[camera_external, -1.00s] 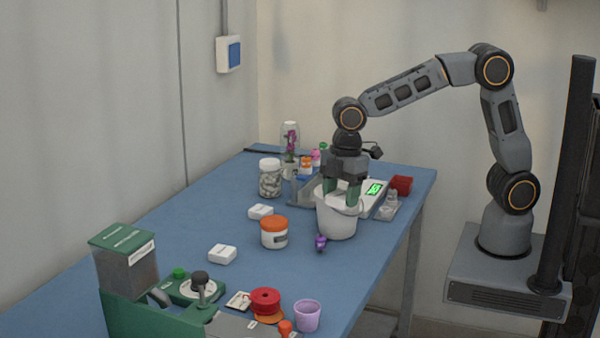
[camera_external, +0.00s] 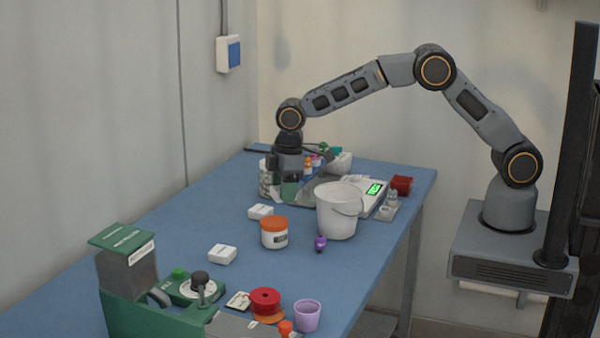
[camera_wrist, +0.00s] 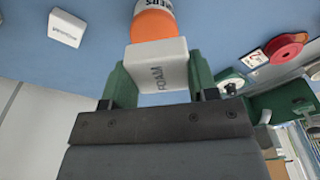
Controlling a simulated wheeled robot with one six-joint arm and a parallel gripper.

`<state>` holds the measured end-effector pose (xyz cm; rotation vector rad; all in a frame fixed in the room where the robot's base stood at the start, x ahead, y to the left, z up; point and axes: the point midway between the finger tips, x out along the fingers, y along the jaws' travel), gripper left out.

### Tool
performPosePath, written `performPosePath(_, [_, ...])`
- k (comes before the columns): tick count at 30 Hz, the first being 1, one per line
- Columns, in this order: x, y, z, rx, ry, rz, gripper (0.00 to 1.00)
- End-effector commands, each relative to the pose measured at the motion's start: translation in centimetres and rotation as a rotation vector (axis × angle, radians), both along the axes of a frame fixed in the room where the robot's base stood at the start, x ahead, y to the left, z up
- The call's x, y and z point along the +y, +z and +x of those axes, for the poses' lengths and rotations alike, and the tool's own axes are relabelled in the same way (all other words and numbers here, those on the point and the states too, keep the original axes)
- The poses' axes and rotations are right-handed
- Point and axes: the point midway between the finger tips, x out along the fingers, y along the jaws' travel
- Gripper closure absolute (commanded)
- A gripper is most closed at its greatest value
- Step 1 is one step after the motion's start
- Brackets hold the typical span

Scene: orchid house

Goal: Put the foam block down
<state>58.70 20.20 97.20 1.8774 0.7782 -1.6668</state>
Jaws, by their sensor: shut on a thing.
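The foam block (camera_wrist: 158,52) is a white block marked FOAM. In the wrist view it sits between the green fingers of my gripper (camera_wrist: 158,70), which is shut on it. In the external view my gripper (camera_external: 286,194) points down over the blue table (camera_external: 180,228), left of the white bucket (camera_external: 338,214). There I cannot make out the block, and I cannot tell how high it is above the table.
A white box (camera_external: 261,212) lies close in front of my gripper. An orange-lidded jar (camera_external: 274,233) and another white box (camera_external: 222,254) are nearer. A scale with a green display (camera_external: 375,189) is right. Bare table lies left of the boxes.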

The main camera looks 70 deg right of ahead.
Motion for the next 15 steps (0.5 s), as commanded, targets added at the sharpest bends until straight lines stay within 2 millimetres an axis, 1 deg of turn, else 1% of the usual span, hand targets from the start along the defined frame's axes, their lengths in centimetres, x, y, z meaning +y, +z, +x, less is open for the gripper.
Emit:
performPosePath(3, [0.4, -1.3, 1.0, 0.001, 0.000, 0.000, 0.68])
performPosePath(6, [0.5, -1.9, 1.5, 0.000, 0.001, 0.000, 0.68])
performPosePath(11, [0.6, -2.3, 1.9, -0.002, 0.001, 0.001, 0.68])
performPosePath(15, [0.8, -3.2, 2.3, 0.000, 0.001, 0.000, 0.68])
